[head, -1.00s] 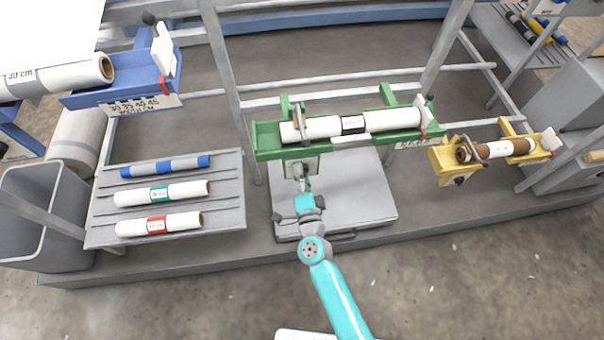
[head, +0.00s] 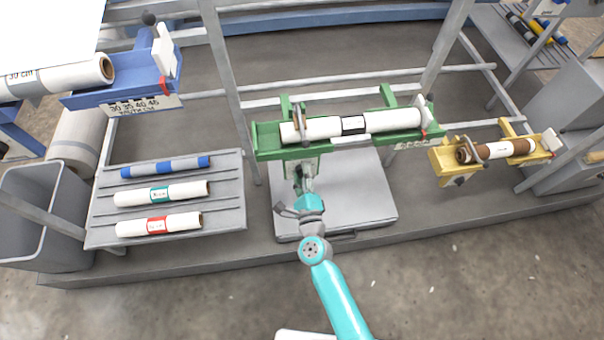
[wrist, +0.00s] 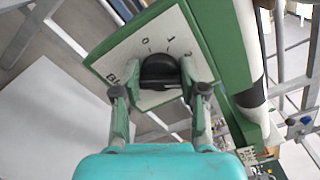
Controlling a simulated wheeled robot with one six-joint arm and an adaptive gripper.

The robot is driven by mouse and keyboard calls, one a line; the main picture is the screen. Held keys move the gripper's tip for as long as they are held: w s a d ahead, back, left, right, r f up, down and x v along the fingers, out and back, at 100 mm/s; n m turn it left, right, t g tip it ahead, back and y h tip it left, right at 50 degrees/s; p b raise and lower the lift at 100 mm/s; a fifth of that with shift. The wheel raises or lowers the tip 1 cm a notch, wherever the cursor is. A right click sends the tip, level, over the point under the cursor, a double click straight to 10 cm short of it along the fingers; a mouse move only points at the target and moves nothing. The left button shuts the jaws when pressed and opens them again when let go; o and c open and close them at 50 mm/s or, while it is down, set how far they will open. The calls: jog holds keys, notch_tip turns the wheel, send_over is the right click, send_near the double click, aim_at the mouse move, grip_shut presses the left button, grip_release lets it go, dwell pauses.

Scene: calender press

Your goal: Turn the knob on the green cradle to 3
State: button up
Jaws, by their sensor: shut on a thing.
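The green cradle (head: 268,144) holds a white roll (head: 320,128) with a black band. Its white dial plate (wrist: 120,58) fills the middle of the wrist view, with 0, 1 and 2 readable along the top. The dark round knob (wrist: 158,70) sits on this plate. My gripper (wrist: 158,86) has a finger on each side of the knob and is shut on it. The knob's pointer cannot be made out, and a 3 is not readable. In the head view my gripper (head: 304,178) is at the plate below the cradle's left end and hides the knob.
A pale grey platform (head: 350,200) lies below the cradle. A rack (head: 225,205) with several rolls stands at left, beside a grey bin (head: 50,220). A blue cradle (head: 125,95) is at upper left, a yellow cradle (head: 447,163) at right. Grey posts flank the green cradle.

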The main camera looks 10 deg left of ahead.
jog(key=shift+m, duration=0.8)
jog(key=o, duration=1.2)
jog(key=shift+c, duration=0.2)
jog(key=v, duration=1.2)
